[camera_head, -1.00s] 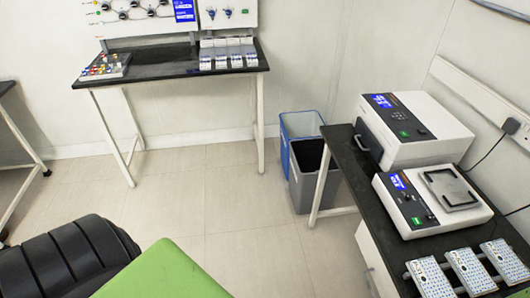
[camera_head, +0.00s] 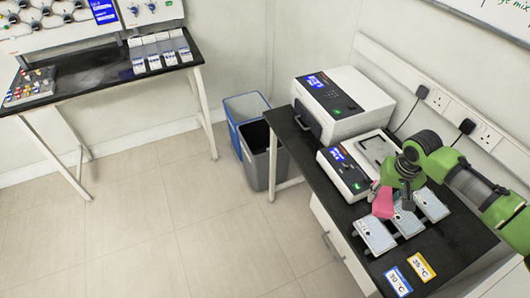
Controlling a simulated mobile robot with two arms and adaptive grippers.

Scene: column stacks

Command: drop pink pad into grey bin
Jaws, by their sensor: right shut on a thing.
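My right gripper (camera_head: 388,188) comes in from the right over the black bench and is shut on the pink pad (camera_head: 383,203). The pad hangs just below the gripper, in front of the white plates; I cannot tell whether it touches anything beneath. The grey bin (camera_head: 257,168) stands on the floor left of the bench, open at the top with a dark inside. It is well to the left of the gripper. My left gripper is not in view.
A blue bin (camera_head: 243,107) stands behind the grey one. The black bench (camera_head: 298,150) carries two white machines (camera_head: 343,100), several white plates (camera_head: 374,237) and two temperature labels (camera_head: 398,281). A second bench (camera_head: 95,75) stands at the back left. Floor between is clear.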

